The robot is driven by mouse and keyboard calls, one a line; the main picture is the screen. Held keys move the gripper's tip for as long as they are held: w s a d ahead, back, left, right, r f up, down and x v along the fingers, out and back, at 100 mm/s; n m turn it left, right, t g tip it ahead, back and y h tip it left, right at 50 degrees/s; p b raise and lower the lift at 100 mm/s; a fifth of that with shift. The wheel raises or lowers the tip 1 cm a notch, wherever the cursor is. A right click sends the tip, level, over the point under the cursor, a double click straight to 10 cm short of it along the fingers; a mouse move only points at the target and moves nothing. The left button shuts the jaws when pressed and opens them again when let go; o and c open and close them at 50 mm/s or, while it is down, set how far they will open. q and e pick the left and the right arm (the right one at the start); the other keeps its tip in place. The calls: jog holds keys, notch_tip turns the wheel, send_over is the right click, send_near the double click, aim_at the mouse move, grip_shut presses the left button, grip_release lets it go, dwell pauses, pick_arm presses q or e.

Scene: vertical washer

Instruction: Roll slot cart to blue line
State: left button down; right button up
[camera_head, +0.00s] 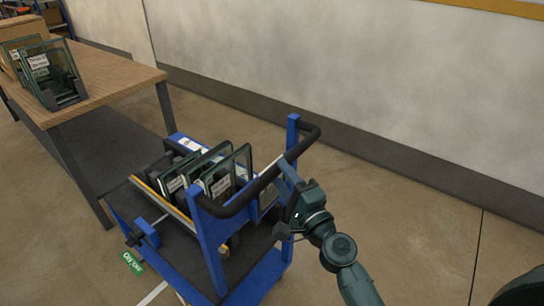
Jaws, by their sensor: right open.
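The slot cart (211,240) is a blue-framed trolley with dark decks, and it stands on the floor beside the table. Several dark-edged, labelled glass panels (222,178) stand upright in it. Its black push handle (262,181) runs between two blue posts on the near right side. My right gripper (285,197) is open at the right side of this handle; whether the bar lies between its fingers I cannot tell. No blue line shows on the floor. My left gripper is out of view.
A wooden-topped table (108,82) with more glass panels in a rack (62,94) is close on the cart's left. A green floor label (132,263) and a white floor line (152,294) lie near the cart. A grey wall (350,65) runs behind; floor at right is clear.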

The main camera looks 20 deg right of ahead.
jog(key=x, duration=0.5)
grip_shut()
dwell(0.4)
dwell(1.0)
